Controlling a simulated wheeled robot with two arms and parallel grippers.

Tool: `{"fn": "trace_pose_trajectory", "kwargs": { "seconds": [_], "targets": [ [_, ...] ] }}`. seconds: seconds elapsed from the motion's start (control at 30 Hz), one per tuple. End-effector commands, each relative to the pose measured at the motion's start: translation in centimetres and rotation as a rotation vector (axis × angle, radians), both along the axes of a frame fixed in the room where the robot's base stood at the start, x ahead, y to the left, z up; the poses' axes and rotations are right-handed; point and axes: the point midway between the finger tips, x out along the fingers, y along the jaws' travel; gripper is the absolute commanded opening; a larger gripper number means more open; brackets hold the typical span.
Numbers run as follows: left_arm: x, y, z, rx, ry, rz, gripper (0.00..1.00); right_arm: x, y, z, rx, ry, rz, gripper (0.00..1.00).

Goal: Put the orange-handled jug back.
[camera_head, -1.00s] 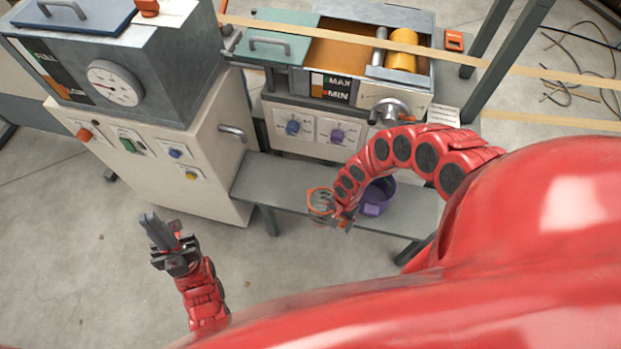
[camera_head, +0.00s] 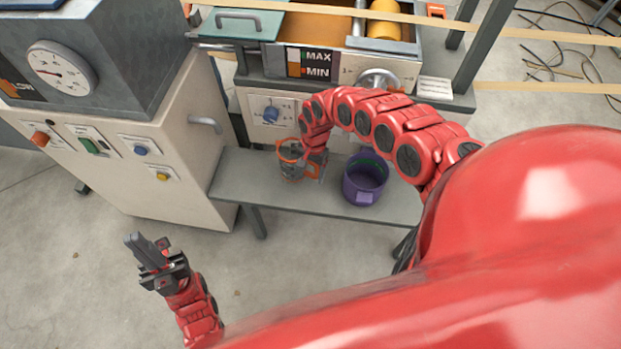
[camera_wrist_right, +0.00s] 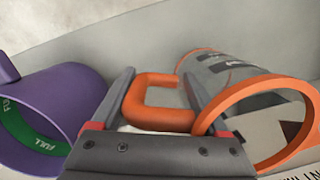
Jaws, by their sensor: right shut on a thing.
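The orange-handled jug (camera_head: 290,160) is clear grey with an orange rim and looks roughly upright over the left part of the low grey bench. I cannot tell whether its base touches the bench. In the right wrist view the jug (camera_wrist_right: 215,72) lies to the right, and its orange handle (camera_wrist_right: 155,116) is between my right gripper's fingers. My right gripper (camera_head: 311,166) is shut on that handle; its fingers also show in the wrist view (camera_wrist_right: 157,80). My left gripper (camera_head: 150,252) is empty over the floor at lower left; its finger gap is unclear.
A purple jug (camera_head: 366,180) stands on the low bench (camera_head: 255,180), right of my right gripper; it also shows in the wrist view (camera_wrist_right: 62,105). A machine with knobs (camera_head: 271,114) is behind the bench. A cabinet with a gauge (camera_head: 62,68) stands left.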

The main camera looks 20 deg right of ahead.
Motion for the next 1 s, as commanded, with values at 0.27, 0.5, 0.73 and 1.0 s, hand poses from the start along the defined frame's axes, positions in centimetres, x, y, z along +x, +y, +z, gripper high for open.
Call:
{"fn": "trace_pose_trajectory", "kwargs": {
  "seconds": [0.27,0.5,0.73,1.0],
  "targets": [
    [0.0,0.0,-0.8,0.000,0.000,0.000,0.00,0.6,-0.1,-1.5,0.000,0.004,-0.004,0.00],
    [0.0,0.0,-1.4,0.000,0.000,0.000,0.00,0.5,-0.2,-3.7,-0.003,0.004,-0.002,0.00],
    [0.0,0.0,-1.4,0.000,0.000,0.000,0.00,0.5,-0.2,-3.7,-0.004,0.004,-0.001,0.00],
    [0.0,0.0,-1.4,0.000,0.000,0.000,0.00,0.5,-0.2,-3.8,-0.003,0.003,-0.001,1.00]
  ]
}}
